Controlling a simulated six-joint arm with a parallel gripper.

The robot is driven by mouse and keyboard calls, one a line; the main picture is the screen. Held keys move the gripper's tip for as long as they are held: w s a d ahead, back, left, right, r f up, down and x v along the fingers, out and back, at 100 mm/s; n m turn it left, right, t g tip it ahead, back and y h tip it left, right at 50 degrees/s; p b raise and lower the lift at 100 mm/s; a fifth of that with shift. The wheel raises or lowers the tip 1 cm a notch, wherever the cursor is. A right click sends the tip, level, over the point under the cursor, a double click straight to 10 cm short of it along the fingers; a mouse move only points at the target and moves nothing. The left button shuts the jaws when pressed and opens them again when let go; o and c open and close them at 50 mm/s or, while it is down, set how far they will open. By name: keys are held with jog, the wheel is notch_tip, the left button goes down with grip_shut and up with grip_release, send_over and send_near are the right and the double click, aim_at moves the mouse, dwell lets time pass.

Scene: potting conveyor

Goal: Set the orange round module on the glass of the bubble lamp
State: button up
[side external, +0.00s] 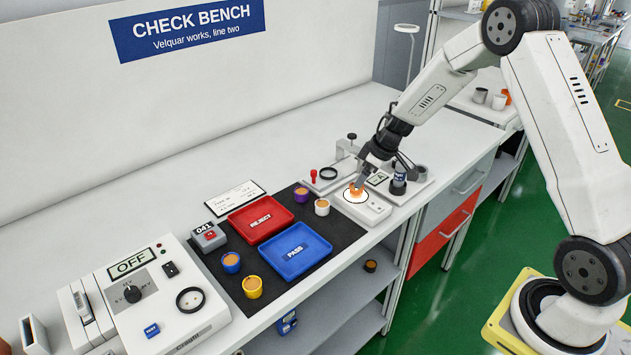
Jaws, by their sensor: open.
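The orange round module (356,191) is at the lit white glass (357,200) of the bubble lamp, a low white box (374,209) at the right end of the dark mat. It sits over the back part of the round glass; whether it rests fully on it is hard to tell at this size. My gripper (359,186) is open and comes down from the upper right, with its fingertips right at the module. The fingers hide part of the module's top and back.
Behind the lamp stand a white fixture with a black ring (328,173) and a small display (377,178). A red REJECT tray (232,216), a blue PASS tray (326,245) and several coloured cups, including a white one (322,207), occupy the mat. A tester reading OFF (131,262) stands front left.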

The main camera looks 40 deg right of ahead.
jog(key=v, duration=0.7)
jog(key=shift+a, duration=0.1)
dwell(0.5)
jog(key=shift+a+r+m+t+h, duration=0.95)
jog(key=shift+a+r+t, duration=1.25)
jog(key=shift+a, duration=1.2)
jog(key=s+a+f+m+g, duration=0.1)
jog(key=s+a+g, duration=0.2)
jog(key=s, duration=0.6)
jog(key=s+a+f+m+g, duration=0.1)
jog(key=s+a, duration=0.4)
jog(key=s, duration=0.5)
jog(key=shift+f+g, duration=0.75)
jog(key=shift+g, duration=0.25)
